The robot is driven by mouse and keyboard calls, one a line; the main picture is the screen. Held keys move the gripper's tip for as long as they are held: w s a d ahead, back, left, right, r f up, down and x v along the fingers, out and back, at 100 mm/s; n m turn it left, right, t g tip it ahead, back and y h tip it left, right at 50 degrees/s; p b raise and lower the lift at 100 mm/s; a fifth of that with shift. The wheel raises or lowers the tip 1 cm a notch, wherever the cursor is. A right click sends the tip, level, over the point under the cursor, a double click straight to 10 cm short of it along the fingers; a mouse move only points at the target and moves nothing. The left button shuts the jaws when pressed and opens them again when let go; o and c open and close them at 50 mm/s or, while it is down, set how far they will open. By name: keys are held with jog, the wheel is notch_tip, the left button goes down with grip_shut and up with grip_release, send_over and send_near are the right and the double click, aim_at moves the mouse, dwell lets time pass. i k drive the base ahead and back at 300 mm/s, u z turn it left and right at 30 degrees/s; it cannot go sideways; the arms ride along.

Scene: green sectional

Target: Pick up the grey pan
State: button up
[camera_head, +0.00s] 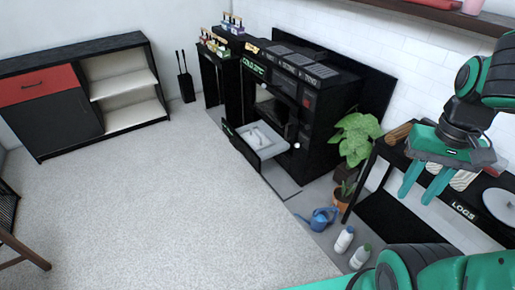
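My gripper (416,199) hangs at the right of the view, pointing down. Its two teal fingers are apart with nothing visible between them. A round, pale grey, shallow thing (500,206) lies at the right edge on the dark bench with the word LOGS; it may be the grey pan, but I cannot tell for sure. It is to the right of my gripper, apart from it, and cut off by the frame edge. No other thing is clearly a grey pan.
A black cabinet unit (310,119) stands at the back with a pale drawer (270,150) pulled out. A potted plant (357,138), blue watering can (320,219) and two white bottles (343,240) stand by the bench (390,152). The carpet at left is clear.

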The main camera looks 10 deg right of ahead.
aim_at(256, 137)
jog(key=u, duration=0.4)
jog(key=i, duration=0.8)
jog(key=u, duration=0.65)
jog(key=i, duration=1.15)
jog(key=z, duration=0.35)
jog(key=i, duration=1.1)
jog(key=z, duration=0.5)
